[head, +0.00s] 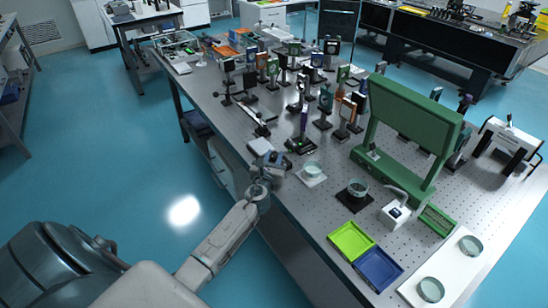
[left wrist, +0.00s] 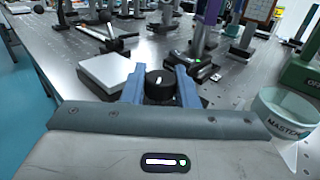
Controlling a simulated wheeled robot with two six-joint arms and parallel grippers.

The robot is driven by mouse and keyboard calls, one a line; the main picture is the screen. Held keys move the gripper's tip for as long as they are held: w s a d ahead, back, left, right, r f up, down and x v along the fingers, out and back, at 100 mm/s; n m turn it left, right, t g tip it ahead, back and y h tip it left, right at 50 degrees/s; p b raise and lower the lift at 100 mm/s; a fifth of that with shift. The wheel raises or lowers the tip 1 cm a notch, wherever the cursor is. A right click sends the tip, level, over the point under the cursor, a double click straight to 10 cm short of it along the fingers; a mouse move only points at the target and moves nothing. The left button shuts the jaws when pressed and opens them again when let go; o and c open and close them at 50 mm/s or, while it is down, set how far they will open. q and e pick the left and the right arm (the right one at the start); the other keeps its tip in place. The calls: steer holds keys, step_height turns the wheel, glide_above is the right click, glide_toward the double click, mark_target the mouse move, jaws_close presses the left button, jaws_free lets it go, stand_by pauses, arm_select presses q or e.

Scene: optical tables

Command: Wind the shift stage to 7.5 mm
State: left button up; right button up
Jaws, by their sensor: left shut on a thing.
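In the left wrist view my left gripper (left wrist: 160,88) has its two blue fingers on either side of a black round knob (left wrist: 160,84) with a white mark on top. The fingers are shut on this knob. In the head view my left gripper (head: 266,172) is at the near left edge of the optical table (head: 330,230), and the knob is too small to tell there. The shift stage's body and its scale cannot be made out. My right gripper is not in view.
A white block (left wrist: 105,72) lies just left of the fingers. A bowl (left wrist: 283,112) with lettering stands close on the right, before a green frame (head: 415,120). Several optic mounts stand farther back. A lime tray (head: 351,241) and a blue tray (head: 378,269) lie near the front.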

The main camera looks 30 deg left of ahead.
arm_select(q)
steer(key=shift+m+h, duration=0.3)
steer(key=shift+h, duration=0.1)
